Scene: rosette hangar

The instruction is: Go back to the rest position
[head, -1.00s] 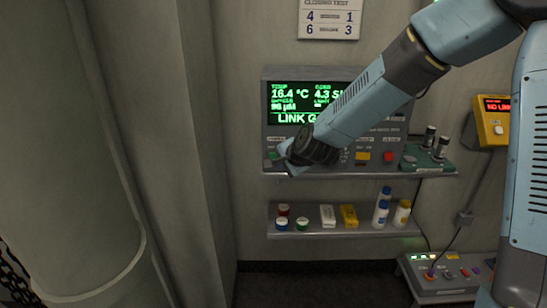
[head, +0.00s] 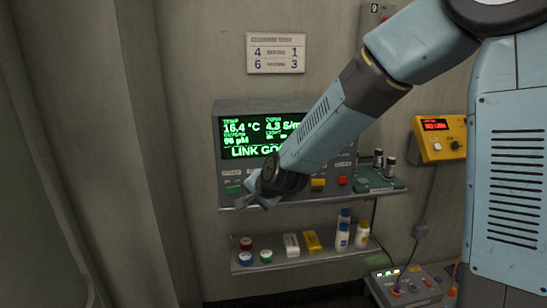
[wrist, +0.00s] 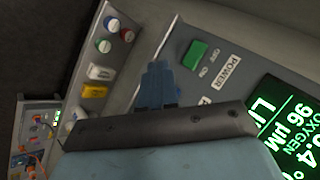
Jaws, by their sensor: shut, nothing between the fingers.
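My gripper (head: 256,201) is at the lower left front of the grey instrument panel (head: 250,107). The panel's green screen reads LINK GO, with the rest behind my arm. In the wrist view my gripper (wrist: 160,70) is shut and empty, its fingers pointing toward the panel's lower edge. The green POWER switch (wrist: 194,54) sits beside the fingertips, apart from them in the picture. In the head view the same switch (head: 233,189) shows just left of my gripper. My arm hides the middle of the panel.
A lower shelf (head: 275,265) holds small jars, white and yellow boxes and bottles. A yellow device (head: 438,138) hangs on the wall at right. A control box (head: 407,290) stands below it. A paper card (head: 276,53) is on the wall above. The left side is bare wall.

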